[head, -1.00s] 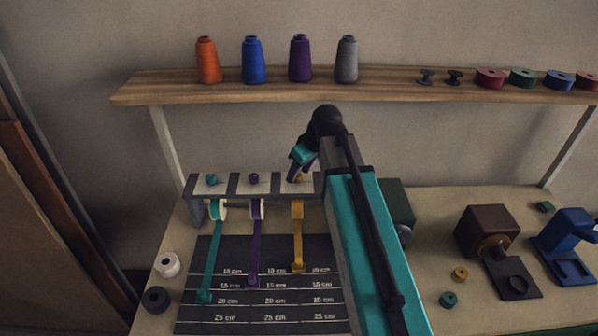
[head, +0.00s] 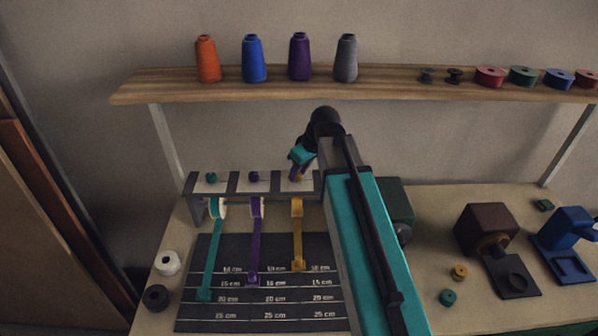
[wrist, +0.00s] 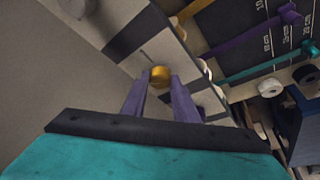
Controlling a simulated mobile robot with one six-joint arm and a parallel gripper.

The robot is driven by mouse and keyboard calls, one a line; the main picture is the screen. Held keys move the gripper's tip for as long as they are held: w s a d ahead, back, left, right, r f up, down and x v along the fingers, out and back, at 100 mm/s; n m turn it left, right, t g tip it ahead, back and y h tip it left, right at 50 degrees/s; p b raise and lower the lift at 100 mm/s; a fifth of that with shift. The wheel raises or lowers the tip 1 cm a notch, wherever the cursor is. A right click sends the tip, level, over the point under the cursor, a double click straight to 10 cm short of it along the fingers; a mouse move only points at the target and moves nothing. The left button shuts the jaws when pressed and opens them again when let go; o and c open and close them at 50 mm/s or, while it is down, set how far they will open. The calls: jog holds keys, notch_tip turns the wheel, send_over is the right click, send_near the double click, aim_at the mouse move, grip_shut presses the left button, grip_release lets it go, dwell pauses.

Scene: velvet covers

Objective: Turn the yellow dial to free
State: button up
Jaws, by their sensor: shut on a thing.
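The yellow dial (wrist: 160,75) is on top of the rightmost bay of the grey ribbon rack (head: 192,208). My gripper (wrist: 159,84) reaches down to it, its two purple fingers shut on either side of the dial. In the head view the dial (head: 299,178) is mostly hidden by the gripper (head: 297,172), so its setting cannot be read. Below it the yellow ribbon (head: 298,235) runs down from its roll, its end near the 10 cm line of the dark measuring mat (head: 225,325).
A wooden shelf (head: 200,92) with thread cones hangs behind. A brown device (head: 482,232) stands right.

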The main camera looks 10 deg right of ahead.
jog(key=shift+w+n, duration=0.1)
jog(key=shift+n, duration=0.2)
jog(key=n+b, duration=0.1)
jog(key=n, duration=0.1)
jog(key=n+g+y+b, duration=0.1)
jog(key=shift+w+d+n, duration=0.15)
jog(key=shift+n, duration=0.25)
jog(key=shift+n+g+y+b, duration=0.4)
jog(key=shift+n+g+b, duration=0.35)
jog(key=shift+n, duration=0.85)
jog(key=o, duration=1.1)
jog(key=shift+c, duration=0.2)
